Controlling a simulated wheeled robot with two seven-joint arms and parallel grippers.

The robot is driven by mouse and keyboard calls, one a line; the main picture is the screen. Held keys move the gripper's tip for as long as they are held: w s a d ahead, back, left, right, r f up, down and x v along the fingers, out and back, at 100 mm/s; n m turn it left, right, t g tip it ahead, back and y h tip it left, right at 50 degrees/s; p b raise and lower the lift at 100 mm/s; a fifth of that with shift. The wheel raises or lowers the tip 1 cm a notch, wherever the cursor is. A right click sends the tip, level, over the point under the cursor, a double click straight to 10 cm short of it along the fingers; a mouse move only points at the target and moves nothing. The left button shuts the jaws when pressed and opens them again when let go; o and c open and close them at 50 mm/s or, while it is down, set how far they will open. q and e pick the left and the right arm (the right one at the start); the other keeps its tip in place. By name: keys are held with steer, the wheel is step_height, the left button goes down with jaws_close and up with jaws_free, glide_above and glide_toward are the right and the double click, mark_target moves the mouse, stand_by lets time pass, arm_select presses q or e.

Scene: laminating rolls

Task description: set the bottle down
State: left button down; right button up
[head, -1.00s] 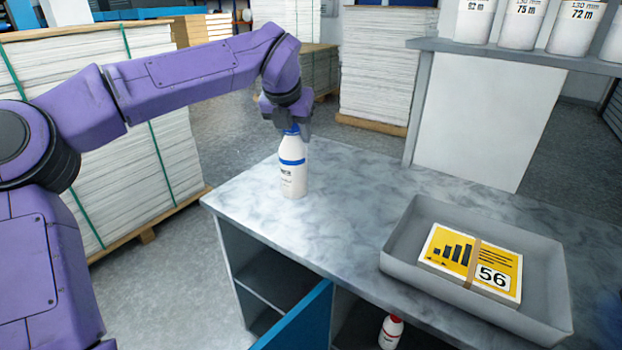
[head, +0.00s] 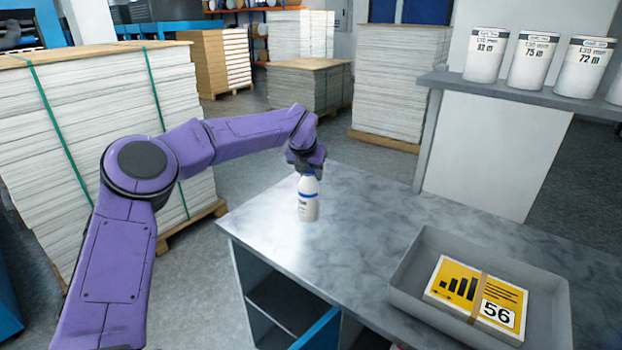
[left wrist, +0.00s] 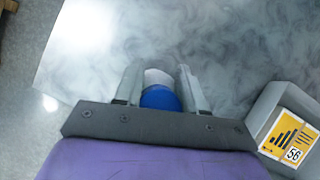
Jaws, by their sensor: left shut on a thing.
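A white bottle (head: 308,200) with a blue band stands upright at the left part of the grey marbled worktop (head: 350,230). Its base appears to be at the worktop surface; I cannot tell for sure whether it touches. My left gripper (head: 307,172) comes down from above and is shut on the bottle's top. In the left wrist view the blue cap (left wrist: 160,98) shows between the two fingers, with the white body beyond it. My right gripper is not in view.
A grey tray (head: 411,262) with a yellow banded stack marked 56 (head: 475,290) sits to the right on the worktop. A shelf (head: 520,96) with white rolls stands behind. The worktop between bottle and tray is clear. A blue cabinet door (head: 318,330) hangs below the front edge.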

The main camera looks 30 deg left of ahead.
arm_select(q)
steer(key=shift+w+a+f+p, duration=0.35)
steer(key=shift+w+f, duration=0.3)
steer(key=shift+f, duration=0.1)
step_height(320, 180, down, 4)
steer(key=shift+r, duration=0.2)
steer(key=c, duration=0.7)
jaws_free()
steer(key=shift+o, duration=0.2)
steer(key=b+v, duration=0.2)
steer(key=v, duration=0.9)
steer(key=shift+s+r, duration=0.1)
steer(key=shift+r, duration=0.05)
steer(key=shift+s+r+b, duration=0.2)
steer(key=shift+r+b, duration=0.1)
steer(key=shift+r, duration=0.1)
